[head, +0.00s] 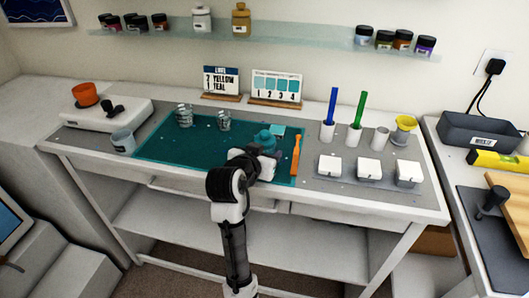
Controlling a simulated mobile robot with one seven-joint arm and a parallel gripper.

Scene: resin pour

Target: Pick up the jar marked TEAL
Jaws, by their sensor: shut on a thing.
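My gripper (268,151) is low over the teal mat (190,147), near the mat's front right part. A teal-coloured thing (265,138) shows at its far side, and the gripper appears shut on it. The wrist hides much of it, so I cannot read a mark or tell whether it is a jar or clear of the mat. Small jars stand on the wall shelf, in a left group (137,22) and a right group (383,38). Their labels are too small to read.
Two clear cups (184,115) stand on the mat, with an orange tool (295,155) at its right. Two cards (221,81) (276,87) stand behind. Holders with blue and green sticks (332,105) and white blocks (369,168) are right. A scale (90,113) is left.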

